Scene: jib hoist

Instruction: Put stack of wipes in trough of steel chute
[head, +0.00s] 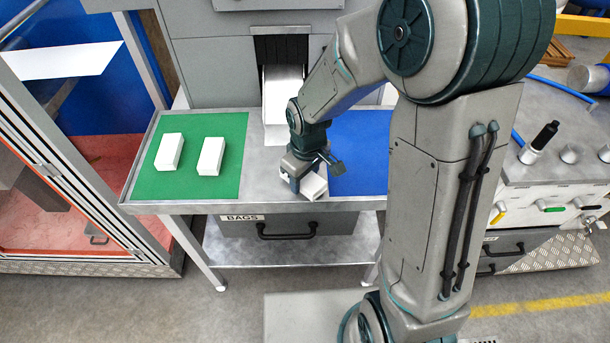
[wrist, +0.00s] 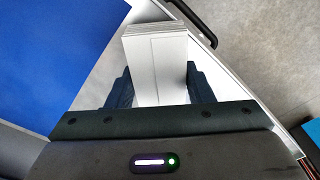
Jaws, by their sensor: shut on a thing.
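My gripper (head: 301,184) is shut on a white stack of wipes (head: 314,187) at the front of the table, between the green and blue mats. In the wrist view the stack (wrist: 157,62) sits between the two dark fingers (wrist: 158,88), and its layered far edge shows. I cannot tell whether the stack touches the table. The steel chute (head: 284,95) comes out of the grey machine behind the table; its lower end is near the table's middle. My arm hides part of the chute's right side.
Two more white stacks (head: 169,151) (head: 211,156) lie on the green mat (head: 190,185). A blue mat (head: 358,155) on the right looks bare where visible. A drawer marked BAGS (head: 285,226) hangs under the table. A glass-walled cabinet (head: 60,150) stands left, a bench (head: 560,160) right.

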